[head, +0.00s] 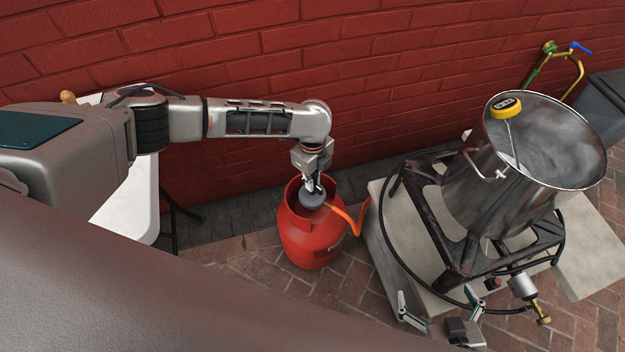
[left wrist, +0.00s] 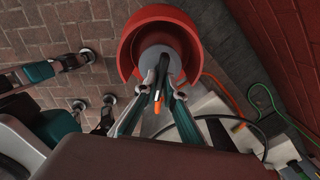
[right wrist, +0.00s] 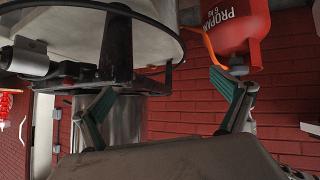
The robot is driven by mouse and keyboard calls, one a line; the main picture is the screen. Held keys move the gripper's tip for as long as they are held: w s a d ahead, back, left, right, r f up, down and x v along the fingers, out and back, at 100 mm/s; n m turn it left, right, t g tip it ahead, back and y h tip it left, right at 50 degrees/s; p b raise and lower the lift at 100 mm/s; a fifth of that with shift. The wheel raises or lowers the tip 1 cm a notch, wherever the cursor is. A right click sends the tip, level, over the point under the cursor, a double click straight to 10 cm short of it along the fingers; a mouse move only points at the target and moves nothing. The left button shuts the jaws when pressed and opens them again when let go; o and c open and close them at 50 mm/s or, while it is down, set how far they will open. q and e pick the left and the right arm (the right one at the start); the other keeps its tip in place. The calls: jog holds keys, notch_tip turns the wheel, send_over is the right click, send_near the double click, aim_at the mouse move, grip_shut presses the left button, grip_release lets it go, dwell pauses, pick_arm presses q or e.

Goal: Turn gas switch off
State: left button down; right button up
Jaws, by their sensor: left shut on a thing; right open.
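A red propane bottle (head: 311,240) stands on the brick paving by the wall. A grey round regulator (head: 312,199) sits on its top inside the collar, with an orange hose running off to the right. My left gripper (head: 314,188) points down into the collar and is shut on the gas switch at the regulator. The left wrist view shows the fingers (left wrist: 158,92) closed over the grey regulator (left wrist: 160,62); the switch itself is mostly hidden by them. My right gripper (head: 438,312) is open and empty, low beside the burner stand; it also shows in the right wrist view (right wrist: 165,105).
A large steel pot (head: 470,190) with a yellow thermometer (head: 506,104) stands on a black burner stand (head: 462,258) over pale blocks. A brass valve (head: 541,314) is at the front right. A white table (head: 135,205) is at left. The red brick wall closes the back.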

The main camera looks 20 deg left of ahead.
pick_arm(q)
jog(key=m, duration=0.3)
jog(key=shift+s+m, duration=0.1)
jog(key=shift+m, duration=0.2)
jog(key=m, duration=0.3)
jog(key=shift+f+m, duration=0.1)
jog(key=shift+m, duration=0.2)
jog(key=m, duration=0.4)
jog(key=shift+m+b, duration=0.4)
jog(key=shift+m, duration=1.7)
jog(key=c, duration=2.1)
grip_release()
jog(key=shift+c, duration=0.2)
